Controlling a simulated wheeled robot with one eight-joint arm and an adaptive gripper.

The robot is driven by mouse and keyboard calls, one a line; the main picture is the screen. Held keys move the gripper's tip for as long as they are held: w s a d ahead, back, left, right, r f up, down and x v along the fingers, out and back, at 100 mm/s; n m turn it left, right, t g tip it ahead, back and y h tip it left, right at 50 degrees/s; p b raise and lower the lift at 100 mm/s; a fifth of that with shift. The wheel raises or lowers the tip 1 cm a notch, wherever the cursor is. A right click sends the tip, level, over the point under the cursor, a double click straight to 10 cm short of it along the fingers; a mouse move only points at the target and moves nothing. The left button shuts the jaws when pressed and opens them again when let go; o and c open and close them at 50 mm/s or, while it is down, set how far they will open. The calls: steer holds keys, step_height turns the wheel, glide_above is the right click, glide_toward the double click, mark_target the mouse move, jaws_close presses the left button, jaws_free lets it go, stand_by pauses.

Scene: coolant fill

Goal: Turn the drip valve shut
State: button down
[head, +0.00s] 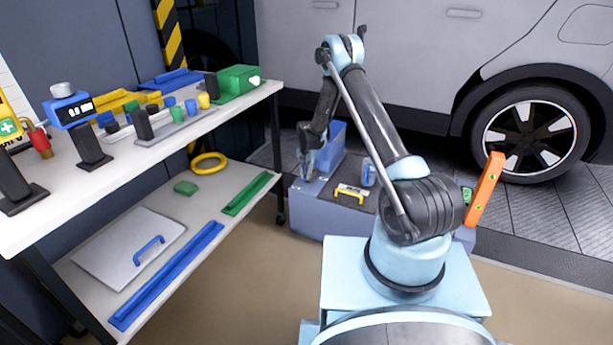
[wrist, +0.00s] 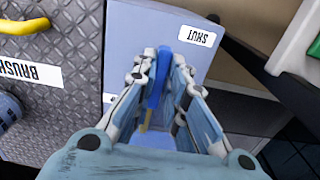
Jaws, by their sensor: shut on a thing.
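The drip valve's blue handle (wrist: 155,85) stands between my fingers in the wrist view. My gripper (wrist: 158,75) is shut on it, one finger on each side. A white label reading SHUT (wrist: 195,36), upside down in this view, lies on the grey-blue box top (wrist: 228,60), to the right of the handle's far end and apart from it. The fingers hide the valve's lower part. In the head view my gripper (head: 306,168) is low at the left end of the grey box (head: 340,225), and I cannot make out the handle there.
A blue bin (head: 334,145) stands close behind my gripper. A yellow handle (head: 349,195) and a blue cylinder (head: 369,173) are on the box to its right. The shelf table (head: 250,98) is to the left, an orange post (head: 484,190) to the right, and a car (head: 420,60) behind.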

steer(key=shift+w, duration=0.1)
stand_by(0.3)
steer(key=c, duration=1.6)
jaws_free()
steer(key=shift+r, duration=0.15)
step_height(320, 180, up, 12)
steer(key=shift+f, duration=0.2)
